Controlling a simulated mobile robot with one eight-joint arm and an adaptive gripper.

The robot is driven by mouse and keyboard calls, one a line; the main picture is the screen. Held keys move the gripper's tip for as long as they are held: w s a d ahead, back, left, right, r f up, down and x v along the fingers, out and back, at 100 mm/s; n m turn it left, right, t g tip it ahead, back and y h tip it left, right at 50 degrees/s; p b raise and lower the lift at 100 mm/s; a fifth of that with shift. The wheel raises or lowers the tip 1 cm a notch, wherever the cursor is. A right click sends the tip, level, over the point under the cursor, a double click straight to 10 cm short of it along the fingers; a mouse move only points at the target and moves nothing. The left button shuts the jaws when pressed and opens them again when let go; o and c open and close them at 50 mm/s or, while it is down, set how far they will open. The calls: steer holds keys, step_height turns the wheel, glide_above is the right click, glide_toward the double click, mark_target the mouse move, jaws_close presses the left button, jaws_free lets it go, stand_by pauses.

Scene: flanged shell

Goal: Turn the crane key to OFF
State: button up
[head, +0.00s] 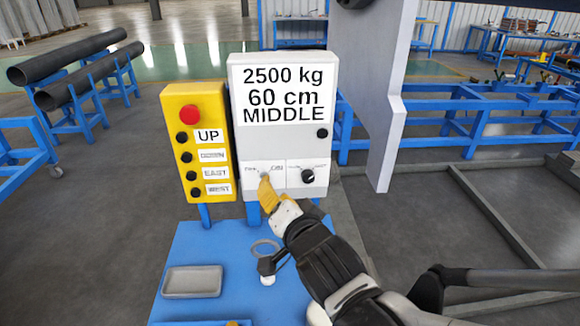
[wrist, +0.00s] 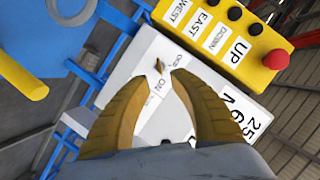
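The white control box (head: 283,128) reads "2500 kg, 60 cm, MIDDLE" and has a lower panel with two switches. The crane key (wrist: 159,66) shows in the wrist view as a small brownish piece on the white panel, beside ON and OFF lettering. Its exact setting is too small to tell. My gripper (head: 267,190) has yellow fingers and reaches the left switch on the lower panel, mostly hiding the key in the head view. In the wrist view my gripper (wrist: 160,55) is open, with its fingertips apart on either side of the key. I cannot tell whether they touch it.
A black knob (head: 308,176) sits right of the key. A yellow button box (head: 213,140) with a red button (head: 190,115) stands close on the left. The blue table (head: 215,245) holds a grey tray (head: 192,281). A grey post (head: 385,130) rises on the right.

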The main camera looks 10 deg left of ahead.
mark_target(264, 180)
steer(key=b+x, duration=0.2)
steer(key=x, duration=0.6)
steer(key=shift+w+a+f+b, duration=0.1)
steer(key=shift+w+a+b, duration=0.1)
steer(key=shift+w+b, duration=0.15)
steer(key=shift+s, duration=0.1)
jaws_close()
